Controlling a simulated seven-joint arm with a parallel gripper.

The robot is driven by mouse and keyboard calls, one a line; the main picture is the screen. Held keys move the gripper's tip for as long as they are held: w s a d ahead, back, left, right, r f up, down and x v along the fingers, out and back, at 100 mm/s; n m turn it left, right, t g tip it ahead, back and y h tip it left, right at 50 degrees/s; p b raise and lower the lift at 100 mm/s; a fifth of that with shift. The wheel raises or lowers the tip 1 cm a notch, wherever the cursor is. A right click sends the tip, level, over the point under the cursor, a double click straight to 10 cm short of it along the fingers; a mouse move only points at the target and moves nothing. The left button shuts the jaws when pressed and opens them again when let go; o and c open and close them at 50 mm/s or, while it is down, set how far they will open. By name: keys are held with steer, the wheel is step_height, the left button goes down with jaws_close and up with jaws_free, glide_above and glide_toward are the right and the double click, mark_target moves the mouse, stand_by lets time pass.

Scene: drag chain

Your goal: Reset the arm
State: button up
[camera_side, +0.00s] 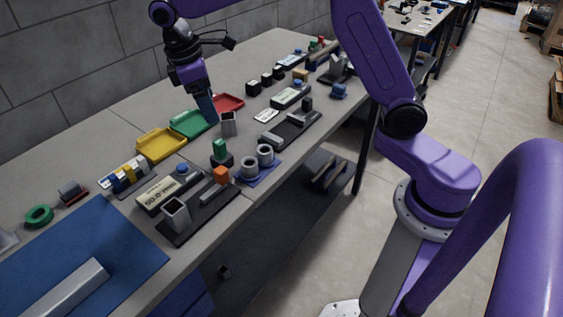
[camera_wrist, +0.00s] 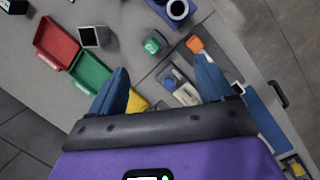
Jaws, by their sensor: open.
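My gripper (camera_side: 207,108) points down over the table, near the green tray (camera_side: 190,124) and the red tray (camera_side: 228,104). In the wrist view my gripper (camera_wrist: 164,80) has its two blue fingers wide apart, with nothing held between them. Below and beyond the fingers lie the green tray (camera_wrist: 90,73), the red tray (camera_wrist: 56,42) and part of the yellow tray (camera_wrist: 137,102). The fingertips' exact height above the table is hard to tell.
A grey square holder (camera_side: 228,124) stands close to the gripper. A green block (camera_side: 219,148), two grey round cups on a blue plate (camera_side: 262,174), and an orange block (camera_side: 221,174) are nearer the front edge. A blue mat (camera_side: 90,250) covers the left end.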

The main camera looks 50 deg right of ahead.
steer(key=s+d+f+n+y, duration=0.1)
steer(key=s+d, duration=0.3)
steer(key=s, duration=1.2)
steer(key=s+d+f+t+y, duration=0.1)
steer(key=s+d, duration=0.3)
steer(key=s, duration=1.2)
steer(key=shift+f+n+y, duration=0.3)
steer(key=shift+f+n, duration=0.1)
steer(key=shift+f, duration=0.15)
